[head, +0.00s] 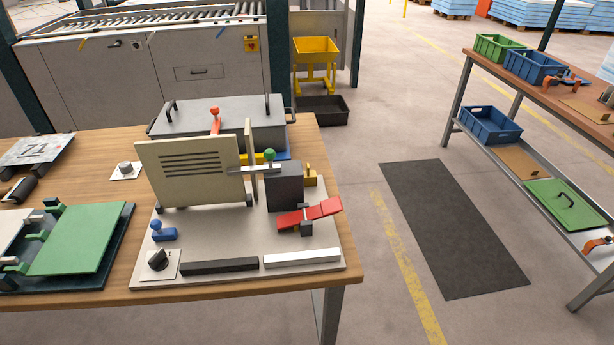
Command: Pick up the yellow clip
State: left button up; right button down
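A small yellow piece with a clip-like shape (310,177) sits on the grey base plate (212,232), just right of the dark grey block (284,188). The block hides part of it. A second yellow piece (258,157) shows behind the beige slotted panel (190,172), mostly hidden by the panel and a silver bar. I cannot tell for sure which of the two is the yellow clip. Neither of my grippers is in view.
A red lever (310,214), a blue clamp (163,232) and a black knob (157,261) stand on the base plate. A grey lidded box (220,125) is behind. A green panel (80,238) lies left.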

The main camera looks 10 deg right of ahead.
aim_at(310, 175)
jog(key=z, duration=1.75)
jog(key=i+l+z, duration=0.3)
jog(key=i+z, duration=0.15)
jog(key=i+l+z, duration=0.1)
jog(key=i+z, duration=0.3)
jog(key=i, duration=0.2)
jog(key=i+j+u, duration=0.1)
jog(key=i+u, duration=0.2)
jog(key=u, duration=0.15)
jog(key=i+u, duration=0.3)
jog(key=u, duration=0.15)
jog(key=i+l+u, duration=0.15)
jog(key=u, duration=0.3)
jog(key=i+j+u, duration=0.15)
jog(key=i+u, duration=1)
